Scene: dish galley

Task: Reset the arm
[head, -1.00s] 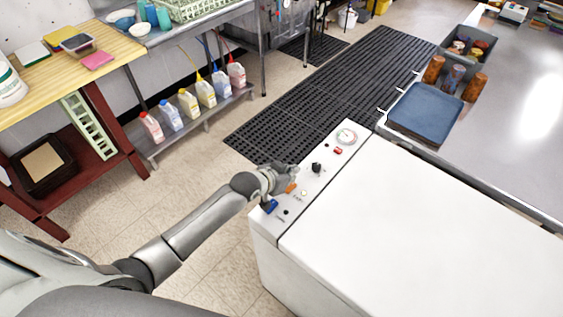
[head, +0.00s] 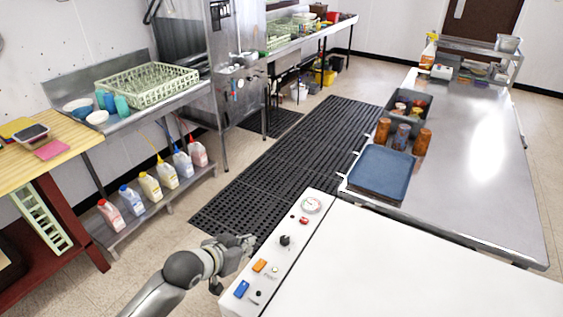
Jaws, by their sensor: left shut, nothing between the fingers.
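My left gripper (head: 246,243) is shut and empty. It is at the left edge of the white machine's control panel (head: 271,262), beside the orange switch (head: 260,265). I cannot tell whether it touches the panel. The panel also carries a blue switch (head: 241,289), a black knob (head: 285,240), a small red button and a round gauge (head: 311,205). My right gripper is not in view.
The white machine (head: 400,262) fills the lower right. Behind it is a steel counter (head: 475,170) with a blue tray (head: 381,172), tumblers and a grey bin. Bottles stand on a low shelf at left. A black floor mat (head: 300,160) lies in the open aisle.

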